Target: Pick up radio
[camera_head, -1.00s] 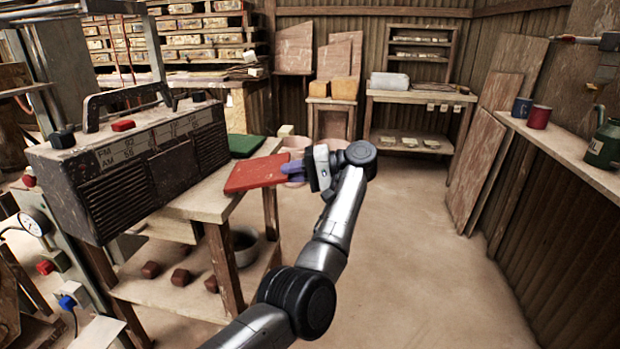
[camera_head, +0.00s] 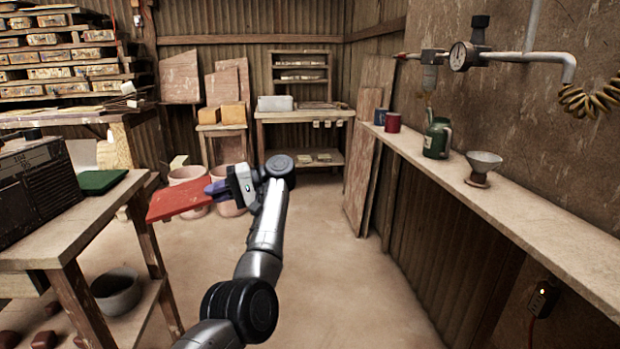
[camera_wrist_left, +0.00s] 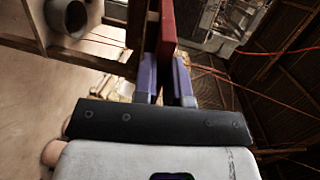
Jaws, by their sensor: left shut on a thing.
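The radio (camera_head: 40,190) is a dark, worn box with a speaker grille, standing on the wooden table (camera_head: 70,228) at the left. It is cut off by the picture's left edge, so only its right end shows. My left gripper (camera_head: 214,188) is to the right of the table and apart from the radio. Its purple fingers are shut on a flat red tile (camera_head: 176,202), held out beside the table's right edge. The wrist view shows the same fingers (camera_wrist_left: 167,72) gripping the tile edge-on (camera_wrist_left: 168,30). My right gripper is not in view.
A green tile (camera_head: 98,182) lies on the table by the radio. A bowl (camera_head: 116,291) sits on the lower shelf. A long ledge (camera_head: 520,220) on the right holds mugs (camera_head: 392,122), a green can (camera_head: 437,138) and a funnel (camera_head: 483,168). The middle floor is clear.

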